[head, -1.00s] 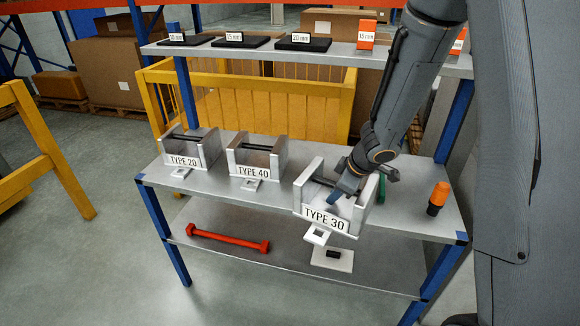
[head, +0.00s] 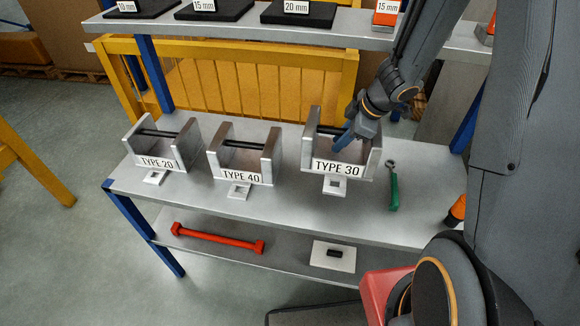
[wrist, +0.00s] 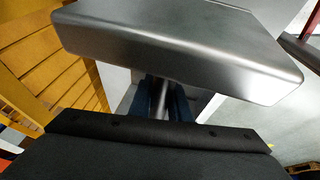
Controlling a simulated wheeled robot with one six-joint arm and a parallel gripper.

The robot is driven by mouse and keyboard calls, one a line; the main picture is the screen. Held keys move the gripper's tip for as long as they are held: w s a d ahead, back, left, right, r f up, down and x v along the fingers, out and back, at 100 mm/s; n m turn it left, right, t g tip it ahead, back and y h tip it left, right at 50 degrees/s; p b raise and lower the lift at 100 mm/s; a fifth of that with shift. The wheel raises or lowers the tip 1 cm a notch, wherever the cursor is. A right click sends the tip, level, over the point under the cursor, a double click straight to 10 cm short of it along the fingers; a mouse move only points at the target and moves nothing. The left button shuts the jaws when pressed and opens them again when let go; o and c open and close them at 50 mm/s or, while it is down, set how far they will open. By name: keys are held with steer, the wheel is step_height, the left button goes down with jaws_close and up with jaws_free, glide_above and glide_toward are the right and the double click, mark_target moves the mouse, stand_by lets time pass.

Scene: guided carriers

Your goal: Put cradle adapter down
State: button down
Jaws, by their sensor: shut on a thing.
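The TYPE 30 cradle adapter (head: 338,169) is a grey metal cradle with a dark cross bar and a white front label. It is upright at the right of the bench top (head: 285,215). I cannot tell whether its underside touches the bench. My gripper (head: 345,138) reaches into it from above and is shut on its bar; only one blue finger shows clearly. In the wrist view, the blue fingers (wrist: 163,100) close around the bar, below a large grey wall of the adapter (wrist: 180,45). The TYPE 40 (head: 240,172) and TYPE 20 (head: 157,160) adapters stand to the left.
A green-handled tool (head: 394,192) lies close to the right. An orange-topped item (head: 457,208) stands farther right. The upper shelf (head: 340,20) carries black pads and orange boxes. A red bar (head: 215,238) and a white plate (head: 333,256) are on the lower shelf (head: 290,268).

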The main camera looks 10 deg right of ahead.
step_height(320, 180, down, 10)
steer(key=b, duration=0.2)
steer(key=shift+w+r+b, duration=0.1)
steer(key=shift+b, duration=0.25)
steer(key=c, duration=1.6)
jaws_free()
steer(key=shift+c, duration=0.2)
